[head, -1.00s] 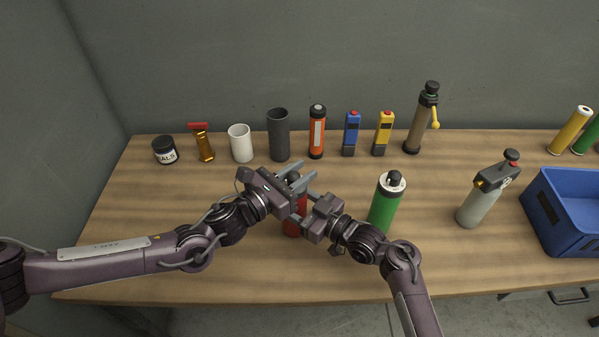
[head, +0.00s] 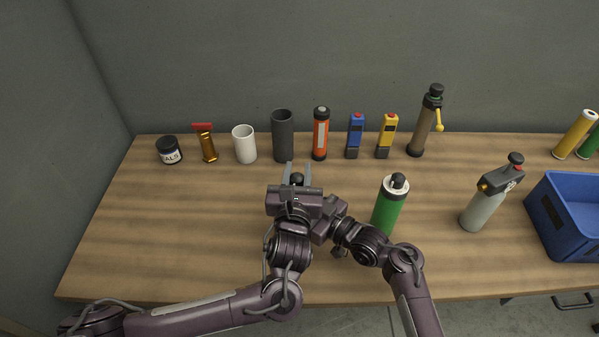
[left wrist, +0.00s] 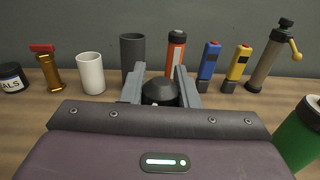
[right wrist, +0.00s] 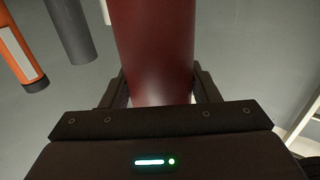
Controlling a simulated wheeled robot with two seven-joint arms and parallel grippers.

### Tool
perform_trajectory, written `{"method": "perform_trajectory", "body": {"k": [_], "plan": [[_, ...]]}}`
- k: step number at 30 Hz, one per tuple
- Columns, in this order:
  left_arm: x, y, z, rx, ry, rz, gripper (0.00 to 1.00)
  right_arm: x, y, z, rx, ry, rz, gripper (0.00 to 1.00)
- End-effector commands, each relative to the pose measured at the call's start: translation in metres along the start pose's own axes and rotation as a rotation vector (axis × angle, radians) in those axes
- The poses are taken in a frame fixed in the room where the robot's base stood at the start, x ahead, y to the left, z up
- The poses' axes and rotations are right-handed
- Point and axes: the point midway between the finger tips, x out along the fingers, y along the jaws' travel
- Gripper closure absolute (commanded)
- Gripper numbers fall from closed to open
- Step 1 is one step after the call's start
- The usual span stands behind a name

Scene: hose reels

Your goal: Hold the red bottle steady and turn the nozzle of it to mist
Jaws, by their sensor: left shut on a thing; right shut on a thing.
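The red bottle (right wrist: 152,50) fills the middle of the right wrist view, with my right gripper (right wrist: 160,90) shut around its body. In the head view the bottle's body is hidden behind my arms. Its dark nozzle (head: 297,179) shows there between the fingers of my left gripper (head: 298,174). In the left wrist view the black rounded nozzle (left wrist: 160,92) sits between the two grey fingers, and my left gripper (left wrist: 160,88) is shut on it. I cannot read any setting mark on the nozzle.
A green bottle (head: 388,210) stands close to the right of my right arm. A grey spray bottle (head: 483,209) and a blue crate (head: 540,222) are farther right. A dark grey cup (head: 283,135) and an orange canister (head: 320,135) stand behind. The table's left side is clear.

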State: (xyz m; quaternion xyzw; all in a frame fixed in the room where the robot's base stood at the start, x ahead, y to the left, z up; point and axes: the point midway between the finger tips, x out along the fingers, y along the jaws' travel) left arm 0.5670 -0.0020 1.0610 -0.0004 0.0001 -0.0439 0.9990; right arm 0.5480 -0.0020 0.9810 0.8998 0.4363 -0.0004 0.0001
Motion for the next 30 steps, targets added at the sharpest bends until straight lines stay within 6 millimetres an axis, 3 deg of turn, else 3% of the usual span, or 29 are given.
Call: {"method": "perform_trajectory", "body": {"k": [12, 30], "plan": [[0.0011, 0.0060, 0.0000, 0.003, 0.000, 0.233, 0.95, -0.0001, -0.0021, 0.0003, -0.001, 0.001, -0.006, 0.76], [0.0004, 0.0082, 0.0002, 0.003, -0.001, 0.279, 0.95, -0.0003, -0.0024, 0.0004, -0.001, 0.001, -0.006, 0.76]]}}
